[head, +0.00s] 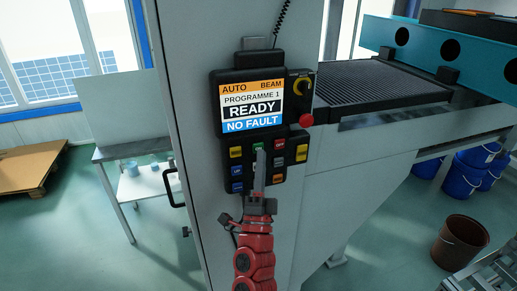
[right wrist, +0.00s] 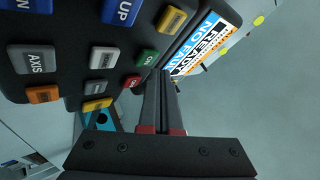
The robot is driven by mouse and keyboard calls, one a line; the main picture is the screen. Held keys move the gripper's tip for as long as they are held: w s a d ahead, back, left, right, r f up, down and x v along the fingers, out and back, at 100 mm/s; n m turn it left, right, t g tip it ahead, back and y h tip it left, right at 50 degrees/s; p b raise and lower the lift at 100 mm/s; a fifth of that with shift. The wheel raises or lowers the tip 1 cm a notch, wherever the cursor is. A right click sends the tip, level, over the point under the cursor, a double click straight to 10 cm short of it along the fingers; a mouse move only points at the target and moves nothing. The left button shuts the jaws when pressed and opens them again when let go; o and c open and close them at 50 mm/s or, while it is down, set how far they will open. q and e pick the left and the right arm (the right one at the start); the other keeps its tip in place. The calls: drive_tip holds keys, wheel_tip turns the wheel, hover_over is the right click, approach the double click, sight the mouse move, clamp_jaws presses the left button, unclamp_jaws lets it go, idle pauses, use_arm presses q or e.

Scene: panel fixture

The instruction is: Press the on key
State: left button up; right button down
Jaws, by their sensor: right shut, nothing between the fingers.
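The control pendant (head: 222,165) hangs on the grey cabinet front, its screen (head: 252,108) reading READY and NO FAULT. The green on key (head: 258,146) is in the top row of its keypad, and it also shows in the right wrist view (right wrist: 146,57). My right gripper (head: 261,155) is shut and empty, its fingertips just below the green key in the head view. In the right wrist view the fingertips (right wrist: 160,74) are beside the green key; I cannot tell whether they touch it. My left gripper is not in view.
A red key (right wrist: 131,81) sits close to the green one, with yellow, blue, grey and orange keys around. A black cabinet handle (head: 174,188) is at left.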

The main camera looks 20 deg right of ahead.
drive_tip(key=s, duration=0.5)
idle(0.7)
